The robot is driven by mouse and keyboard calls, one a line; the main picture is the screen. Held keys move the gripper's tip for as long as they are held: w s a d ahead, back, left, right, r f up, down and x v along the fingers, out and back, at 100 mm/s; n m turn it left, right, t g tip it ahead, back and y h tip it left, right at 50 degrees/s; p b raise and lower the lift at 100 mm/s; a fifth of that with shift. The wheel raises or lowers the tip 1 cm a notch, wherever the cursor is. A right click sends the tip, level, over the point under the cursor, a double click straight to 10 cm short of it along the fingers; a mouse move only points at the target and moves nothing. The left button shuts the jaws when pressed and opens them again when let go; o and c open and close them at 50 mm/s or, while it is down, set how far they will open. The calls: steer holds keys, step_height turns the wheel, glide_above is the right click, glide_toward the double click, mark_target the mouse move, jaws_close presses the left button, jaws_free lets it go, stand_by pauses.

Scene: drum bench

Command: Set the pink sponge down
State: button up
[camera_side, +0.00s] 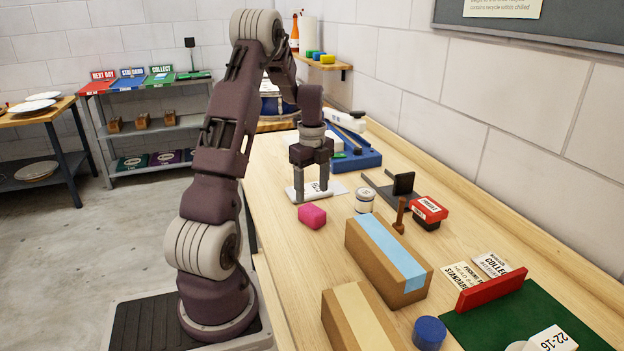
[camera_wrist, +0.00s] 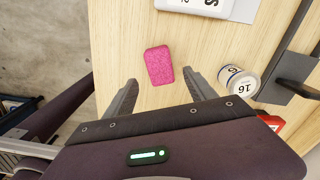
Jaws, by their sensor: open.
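The pink sponge (camera_side: 312,216) rests on the wooden bench, near its left edge, in the side view. In the wrist view the sponge (camera_wrist: 159,65) lies flat on the wood, beyond the fingertips and between their lines. My gripper (camera_side: 312,192) is open and empty, pointing down above the bench beside the sponge. In the wrist view its two fingers (camera_wrist: 160,88) are spread wide apart, with no contact on the sponge visible.
A white labelled item (camera_side: 322,190) lies behind the sponge. A white round tub (camera_side: 364,200) stands to its right. Cardboard boxes (camera_side: 385,262) fill the near bench, with a red-topped stamp (camera_side: 429,208) and a green mat (camera_side: 530,318) farther right. Bare wood surrounds the sponge.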

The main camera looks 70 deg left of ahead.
mark_target(313, 209)
steer(key=w+d+r+n+t+y, duration=0.15)
steer(key=d+r+n, duration=0.25)
steer(key=d+r, duration=1.05)
steer(key=s+d+r+n+t, duration=0.1)
steer(key=s+d+n+t, duration=0.1)
steer(key=s+d+n, duration=0.2)
steer(key=s+d+r+n+t+h, duration=0.1)
steer(key=s+d+n, duration=0.4)
steer(key=d, duration=1.2)
steer(key=s+t, duration=0.1)
steer(key=s, duration=0.3)
steer(key=shift+s+n, duration=0.3)
steer(key=shift+s, duration=0.05)
